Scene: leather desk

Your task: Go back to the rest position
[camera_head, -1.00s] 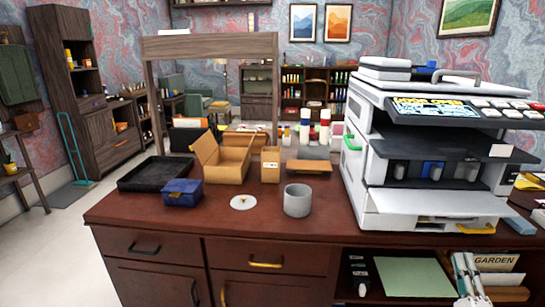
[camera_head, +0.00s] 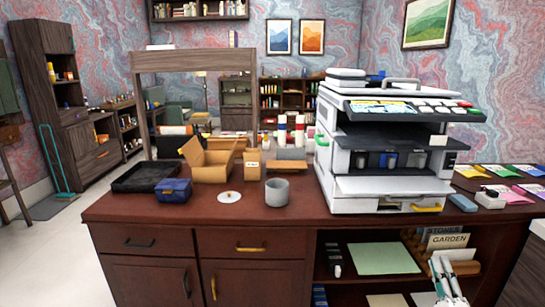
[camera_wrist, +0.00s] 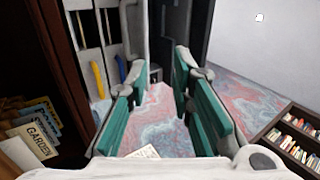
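My gripper (camera_wrist: 160,78) shows in the wrist view with its two teal-padded fingers spread apart and nothing between them. In the head view my gripper (camera_head: 447,278) is low at the right, in front of the open shelves under the dark red wooden desk (camera_head: 150,216), below the desktop. It is small there and partly cut by the bottom edge.
A white printer (camera_head: 385,187) stands on the desk's right part. A grey cup (camera_head: 277,194), a white disc (camera_head: 229,197), a blue box (camera_head: 174,190), an open cardboard box (camera_head: 212,170) and a black tray (camera_head: 146,176) stand left of it. A GARDEN book (camera_head: 452,241) stands in the shelf near my gripper.

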